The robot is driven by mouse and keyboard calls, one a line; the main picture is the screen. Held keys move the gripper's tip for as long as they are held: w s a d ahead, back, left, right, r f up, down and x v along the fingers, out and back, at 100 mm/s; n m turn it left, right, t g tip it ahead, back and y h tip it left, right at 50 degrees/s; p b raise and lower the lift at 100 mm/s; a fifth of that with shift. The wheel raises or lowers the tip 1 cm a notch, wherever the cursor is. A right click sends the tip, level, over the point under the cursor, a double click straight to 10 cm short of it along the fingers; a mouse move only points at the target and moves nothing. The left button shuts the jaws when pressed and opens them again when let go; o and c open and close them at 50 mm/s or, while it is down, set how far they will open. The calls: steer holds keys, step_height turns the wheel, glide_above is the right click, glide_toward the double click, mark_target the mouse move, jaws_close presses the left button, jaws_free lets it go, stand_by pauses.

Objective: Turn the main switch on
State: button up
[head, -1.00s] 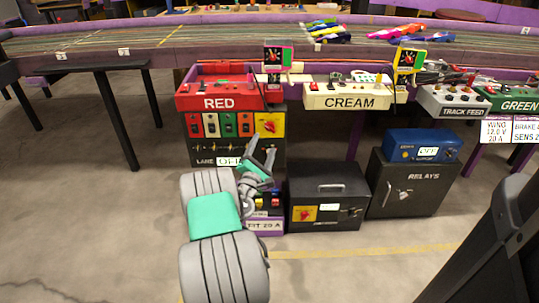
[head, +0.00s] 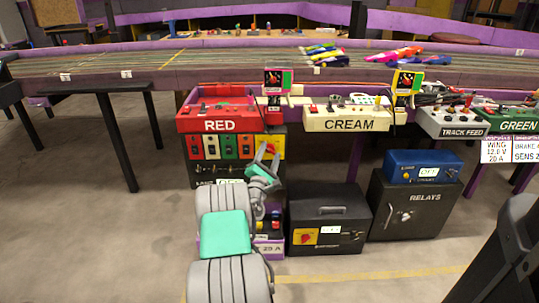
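A black panel (head: 205,172) under the RED box carries a row of coloured modules. At its right end is a yellow plate with a red rotary switch (head: 270,147); its setting is too small to read. A second yellow plate with a red knob (head: 304,238) is on the low black case. Neither is readably labelled as the main switch. My gripper (head: 268,154) is in front of the lower part of the panel's yellow plate. Its fingers are apart and hold nothing that I can see. Whether they touch the red switch cannot be told. My arm hides the panel's lower right.
The RED box (head: 222,125) and CREAM box (head: 346,125) jut out above, below the track edge. The low black case (head: 325,213), RELAYS cabinet (head: 413,212) and blue unit (head: 422,168) stand to the right. The floor at left is open.

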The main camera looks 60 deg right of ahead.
steer(key=c, duration=1)
steer(key=shift+m, duration=0.3)
steer(key=m+g, duration=0.1)
steer(key=m, duration=0.1)
steer(key=m+g+y+p, duration=0.1)
steer(key=m, duration=0.1)
steer(key=shift+r+m, duration=0.2)
steer(key=shift+m, duration=0.2)
steer(key=m+y+p, duration=0.1)
steer(key=m, duration=0.1)
steer(key=m+y+p, duration=0.1)
steer(key=m, duration=0.1)
steer(key=shift+r+m+g, duration=0.1)
steer(key=shift+m+g, duration=0.2)
steer(key=shift+g, duration=0.1)
steer(key=m+y+p, duration=0.1)
steer(key=m+p, duration=0.1)
steer(key=m, duration=0.2)
steer(key=shift+y+p, duration=0.3)
steer(key=shift+p, duration=0.05)
steer(key=shift+m+t+y+p, duration=0.65)
steer(key=shift+m+t+y, duration=0.15)
steer(key=shift+m, duration=0.7)
